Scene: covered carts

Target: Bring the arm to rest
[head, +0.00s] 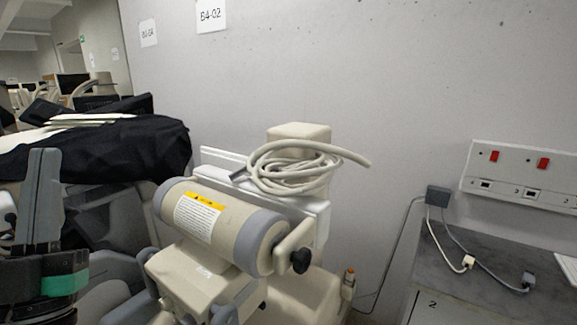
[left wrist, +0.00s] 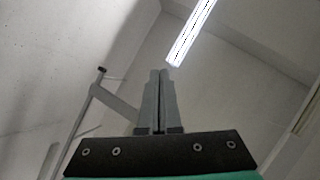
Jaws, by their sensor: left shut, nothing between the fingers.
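My left gripper (head: 42,165) stands upright at the left edge of the head view, its fingers pointing up. In the left wrist view, its two grey fingers (left wrist: 159,82) are pressed together with nothing between them. It appears in front of a cart draped in black cloth (head: 115,145); I cannot tell the gap between them. My right gripper is in neither view.
A beige machine with a cylinder (head: 215,228) and a coiled cable (head: 295,165) stands at the centre against the wall. A grey counter (head: 480,255) with plugs and wires is at the right, below a socket panel (head: 520,172). The left wrist view shows a ceiling lamp (left wrist: 190,32).

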